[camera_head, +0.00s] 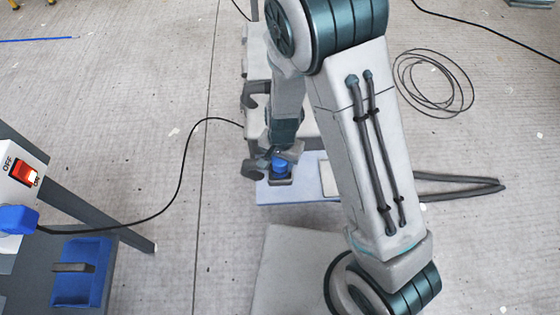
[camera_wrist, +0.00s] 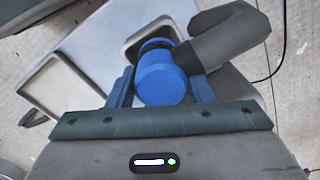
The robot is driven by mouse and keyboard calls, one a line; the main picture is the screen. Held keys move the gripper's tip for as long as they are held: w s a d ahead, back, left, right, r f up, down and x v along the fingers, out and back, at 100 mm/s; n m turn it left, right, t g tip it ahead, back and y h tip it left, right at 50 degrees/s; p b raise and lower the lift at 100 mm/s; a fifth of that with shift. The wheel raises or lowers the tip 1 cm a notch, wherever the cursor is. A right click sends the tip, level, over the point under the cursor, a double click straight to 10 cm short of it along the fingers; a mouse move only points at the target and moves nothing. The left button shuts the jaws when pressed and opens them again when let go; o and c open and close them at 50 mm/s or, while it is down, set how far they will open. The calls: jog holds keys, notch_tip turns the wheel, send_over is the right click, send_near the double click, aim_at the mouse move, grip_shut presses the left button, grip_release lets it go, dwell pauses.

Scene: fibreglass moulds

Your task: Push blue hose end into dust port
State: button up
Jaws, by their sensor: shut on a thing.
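The blue hose end (camera_wrist: 163,80) is a short blue cylinder, close up in the wrist view. It also shows in the head view (camera_head: 279,165), low beside the end of my arm. My gripper (camera_wrist: 165,92) is shut on it, with a finger on each side; my gripper (camera_head: 286,156) is partly covered by my arm in the head view. A thick dark grey piece (camera_wrist: 232,40) meets the blue end on its right. Behind the blue end is a pale square frame (camera_wrist: 140,42) on a light blue panel (camera_wrist: 98,50). I cannot tell whether the end is inside an opening.
A machine with a red lit switch (camera_head: 27,174), a blue plug (camera_head: 17,219) and a black cable (camera_head: 178,190) stands at left. A blue bin (camera_head: 83,272) is below it. Coiled cable (camera_head: 432,82) lies on the floor at right. Floor between is clear.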

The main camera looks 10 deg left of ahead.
jog(key=r, duration=0.1)
jog(key=r+p, duration=0.1)
jog(key=r, duration=0.1)
jog(key=shift+d+r, duration=0.15)
jog(key=shift+d, duration=0.2)
jog(key=d+r+p, duration=0.2)
jog(key=d+r, duration=0.4)
jog(key=d, duration=0.5)
jog(key=shift+w, duration=0.15)
jog(key=shift+r+p, duration=0.15)
jog(key=shift+p, duration=0.15)
jog(key=w+d+r+n+p, duration=0.1)
jog(key=w+d+r+p, duration=0.2)
jog(key=p, duration=0.8)
jog(key=w+d+r+n+p, duration=0.1)
jog(key=w+d+p, duration=0.4)
jog(key=p, duration=0.6)
jog(key=d+r, duration=0.1)
jog(key=d, duration=0.1)
jog(key=shift+d+r+n, duration=0.3)
jog(key=shift+d+r, duration=0.1)
